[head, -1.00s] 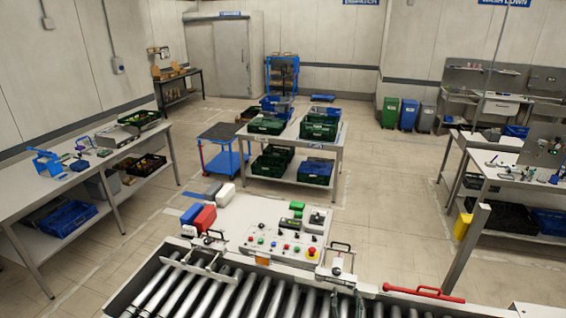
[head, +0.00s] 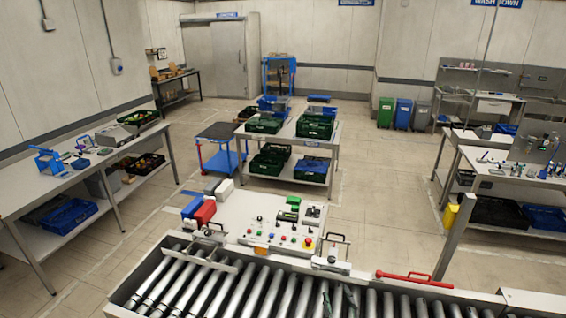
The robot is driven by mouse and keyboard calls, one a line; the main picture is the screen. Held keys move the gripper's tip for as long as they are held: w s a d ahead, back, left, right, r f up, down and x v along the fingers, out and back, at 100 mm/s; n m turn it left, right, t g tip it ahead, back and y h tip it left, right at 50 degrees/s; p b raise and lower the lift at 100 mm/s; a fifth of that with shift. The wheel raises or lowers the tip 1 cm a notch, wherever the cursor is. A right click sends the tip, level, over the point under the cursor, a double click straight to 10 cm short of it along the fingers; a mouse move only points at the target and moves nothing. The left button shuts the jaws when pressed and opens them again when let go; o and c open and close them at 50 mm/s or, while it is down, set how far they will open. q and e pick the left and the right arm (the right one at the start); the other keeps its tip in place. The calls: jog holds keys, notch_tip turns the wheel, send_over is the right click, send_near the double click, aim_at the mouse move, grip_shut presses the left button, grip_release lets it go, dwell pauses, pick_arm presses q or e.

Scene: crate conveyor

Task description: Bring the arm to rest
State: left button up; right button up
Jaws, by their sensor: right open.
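Only the dark fingertips of my right gripper (head: 338,300) show, low in the head view at the bottom edge, over the conveyor rollers. The two tips are apart, and I see nothing held between them. The rest of the right gripper and its arm are out of the picture. My left gripper is not in view.
The roller conveyor (head: 206,252) runs across the front, its visible rollers bare. Behind it stands a control panel (head: 262,226) with buttons. A red handle (head: 414,279) lies along the conveyor's far rail at right.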

jog(key=s+a+f+n+g+y, duration=0.1)
jog(key=s+a+n+g+y, duration=0.55)
jog(key=n, duration=0.85)
jog(key=s+d+f+n+g, duration=0.3)
jog(key=s+f+n, duration=0.6)
jog(key=s, duration=0.4)
jog(key=s+d+f+n+g+h, duration=0.3)
jog(key=s+d+g+h, duration=0.15)
jog(key=s+d, duration=0.55)
jog(key=s+d+f+n+g+h, duration=0.25)
jog(key=s+d+h, duration=0.35)
jog(key=s+d, duration=0.4)
notch_tip(320, 180, down, 37)
jog(key=a+g+b, duration=0.1)
jog(key=b, duration=0.8)
pick_arm(q)
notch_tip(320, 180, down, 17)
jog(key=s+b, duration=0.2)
jog(key=b, duration=0.6)
pick_arm(e)
jog(key=s+f+g, duration=0.1)
jog(key=s+f, duration=0.9)
jog(key=f, duration=0.3)
jog(key=s+f+y, duration=0.1)
jog(key=s+f, duration=1)
jog(key=f, duration=0.3)
jog(key=shift+s+f+n+g, duration=0.15)
jog(key=shift+f+n+g, duration=0.1)
jog(key=shift+n+g, duration=0.1)
